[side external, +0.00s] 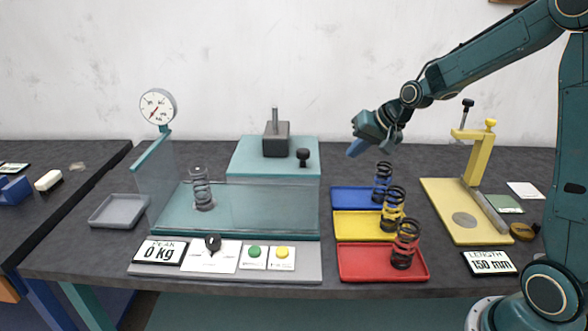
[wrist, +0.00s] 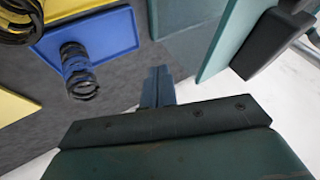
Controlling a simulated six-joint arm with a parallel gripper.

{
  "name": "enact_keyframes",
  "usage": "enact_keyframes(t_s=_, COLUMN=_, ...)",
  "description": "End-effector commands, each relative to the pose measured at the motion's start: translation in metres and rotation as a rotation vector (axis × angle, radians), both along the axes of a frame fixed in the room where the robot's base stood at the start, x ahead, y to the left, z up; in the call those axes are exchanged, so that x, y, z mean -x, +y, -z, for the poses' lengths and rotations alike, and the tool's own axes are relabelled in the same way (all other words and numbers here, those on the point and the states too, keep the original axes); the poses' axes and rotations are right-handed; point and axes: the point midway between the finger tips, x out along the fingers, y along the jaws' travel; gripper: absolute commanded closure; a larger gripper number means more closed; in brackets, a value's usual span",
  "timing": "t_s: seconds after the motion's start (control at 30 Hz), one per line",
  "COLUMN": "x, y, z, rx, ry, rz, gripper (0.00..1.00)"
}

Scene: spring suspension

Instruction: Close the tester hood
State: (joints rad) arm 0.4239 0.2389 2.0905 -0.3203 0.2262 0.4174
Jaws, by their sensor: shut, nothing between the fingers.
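The tester (side external: 275,160) is a teal machine at the middle left of the bench, with a round dial gauge (side external: 158,106) on a post. Its clear hood (side external: 270,205) shows as faint transparent panes around the teal bed; I cannot tell its exact position. A black knob (side external: 303,154) stands at the right front of the raised teal block. A grey spring (side external: 202,190) stands upright on the bed. My gripper (side external: 356,148) is shut and empty, in the air right of the tester and above the back of the blue tray. Its fingertips (wrist: 158,85) show in the wrist view.
Blue (side external: 345,198), yellow (side external: 350,224) and red (side external: 360,262) trays hold springs right of the tester. A yellow length gauge (side external: 440,215) stands farther right. A control panel (side external: 300,273) with buttons lies in front, and an empty grey tray (side external: 118,211) at left.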

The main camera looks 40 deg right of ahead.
Motion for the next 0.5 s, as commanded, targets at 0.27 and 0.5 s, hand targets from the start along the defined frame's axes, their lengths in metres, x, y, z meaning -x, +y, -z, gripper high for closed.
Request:
enact_keyframes(t_s=0.27, x=-0.021, y=0.003, z=0.029, rx=0.0, ry=0.002, rz=-0.001, gripper=1.0)
enact_keyframes(t_s=0.5, x=-0.039, y=0.01, z=0.046, rx=0.001, ry=-0.002, rz=-0.005, gripper=1.0)
